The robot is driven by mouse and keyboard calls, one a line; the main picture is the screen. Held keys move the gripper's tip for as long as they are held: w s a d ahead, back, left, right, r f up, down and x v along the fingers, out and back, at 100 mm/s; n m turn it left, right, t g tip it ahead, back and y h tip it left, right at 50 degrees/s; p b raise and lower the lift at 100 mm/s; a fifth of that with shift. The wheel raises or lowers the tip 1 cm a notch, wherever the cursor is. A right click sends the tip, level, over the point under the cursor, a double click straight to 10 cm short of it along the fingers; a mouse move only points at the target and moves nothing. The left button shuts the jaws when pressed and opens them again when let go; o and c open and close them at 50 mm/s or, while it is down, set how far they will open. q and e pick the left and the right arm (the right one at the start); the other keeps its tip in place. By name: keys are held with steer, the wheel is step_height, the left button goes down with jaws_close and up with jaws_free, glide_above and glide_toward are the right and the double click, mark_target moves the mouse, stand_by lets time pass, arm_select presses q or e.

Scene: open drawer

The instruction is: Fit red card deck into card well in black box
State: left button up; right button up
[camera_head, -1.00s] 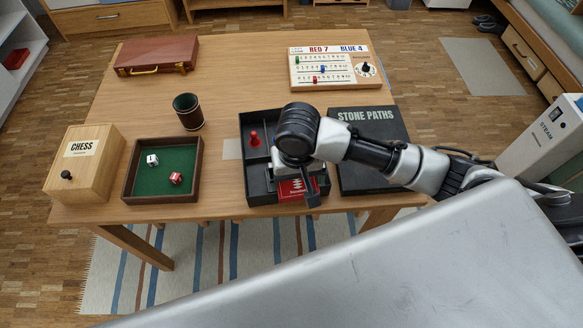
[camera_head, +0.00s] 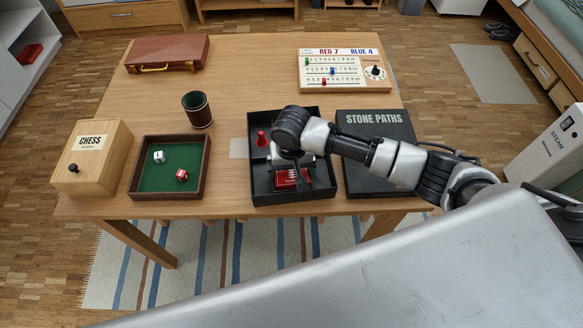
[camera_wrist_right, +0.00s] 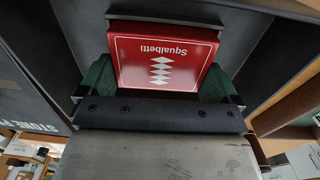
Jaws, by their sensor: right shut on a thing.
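The black box (camera_head: 263,182) sits open near the table's front edge. A red card deck (camera_head: 285,178) with white diamonds shows over its front right part, partly hidden by my right arm. My right gripper (camera_wrist_right: 157,82) is shut on the deck, one green-padded finger on each side; in the right wrist view the deck (camera_wrist_right: 140,72) reads "Squalbetti". Dark box surfaces surround the deck there. I cannot tell how far the deck is down in the card well, as the well is mostly hidden. My left gripper is not in view.
A red pawn (camera_head: 261,138) stands in the box's back left part. The STONE PATHS lid (camera_head: 365,130) lies close on the right. The green dice tray (camera_head: 168,170), dice cup (camera_head: 197,110), chess box (camera_head: 95,165) and scoreboard (camera_head: 345,85) stand around.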

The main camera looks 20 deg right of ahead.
steer(key=shift+s+f, duration=0.15)
steer(key=shift+f, duration=0.2)
steer(key=shift+s+f, duration=0.35)
steer(key=shift+f, duration=0.15)
steer(key=o, duration=0.6)
steer(key=shift+a, duration=0.1)
steer(key=shift+w+r, duration=0.2)
steer(key=shift+r, duration=0.15)
step_height(320, 180, up, 13)
steer(key=shift+w+f+p, duration=0.15)
steer(key=shift+w+p, duration=0.15)
steer(key=shift+p, duration=0.1)
